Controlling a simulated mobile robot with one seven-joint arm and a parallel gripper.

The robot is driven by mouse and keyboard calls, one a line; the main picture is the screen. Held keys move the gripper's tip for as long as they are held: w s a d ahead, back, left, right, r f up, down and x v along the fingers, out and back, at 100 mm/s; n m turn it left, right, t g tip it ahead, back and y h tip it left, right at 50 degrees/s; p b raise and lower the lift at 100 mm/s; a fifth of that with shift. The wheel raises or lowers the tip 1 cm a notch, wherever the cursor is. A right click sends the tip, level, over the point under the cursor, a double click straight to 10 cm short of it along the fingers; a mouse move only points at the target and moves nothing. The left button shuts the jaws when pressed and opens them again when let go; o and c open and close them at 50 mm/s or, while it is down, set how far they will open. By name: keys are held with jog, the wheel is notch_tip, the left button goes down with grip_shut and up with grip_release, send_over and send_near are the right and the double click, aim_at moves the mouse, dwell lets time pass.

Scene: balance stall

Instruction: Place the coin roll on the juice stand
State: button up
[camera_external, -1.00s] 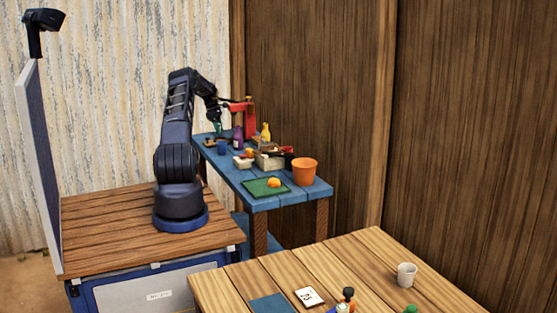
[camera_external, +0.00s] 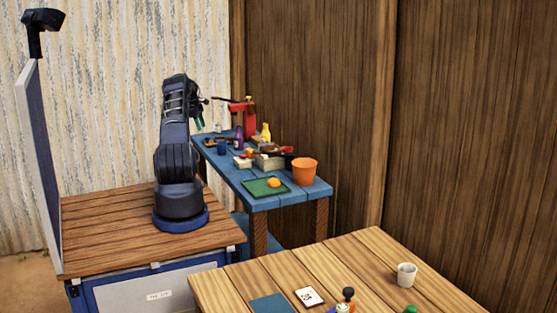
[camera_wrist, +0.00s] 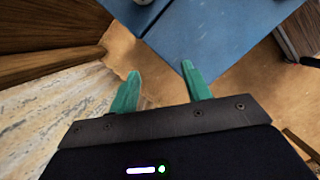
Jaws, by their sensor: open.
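My gripper (camera_wrist: 161,82) is open in the wrist view, with its two teal fingers apart and nothing between them. In the external view, my gripper (camera_external: 200,118) is small, above and left of the far end of that table. A red juice press (camera_external: 248,112) stands upright at the table's far end, to the right of my gripper; it may be the juice stand. I cannot pick out the coin roll among the small items.
The blue table (camera_external: 229,178) also bears a purple bottle (camera_external: 238,138), a yellow bottle (camera_external: 265,132), a blue cup (camera_external: 221,148), pale blocks, a green mat (camera_external: 254,188) with an orange fruit (camera_external: 274,183), and an orange bucket (camera_external: 304,171). A wooden table (camera_external: 350,262) stands in front.

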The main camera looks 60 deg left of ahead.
jog(key=shift+s+a, duration=0.55)
jog(key=shift+s, duration=0.2)
jog(key=shift+w, duration=0.1)
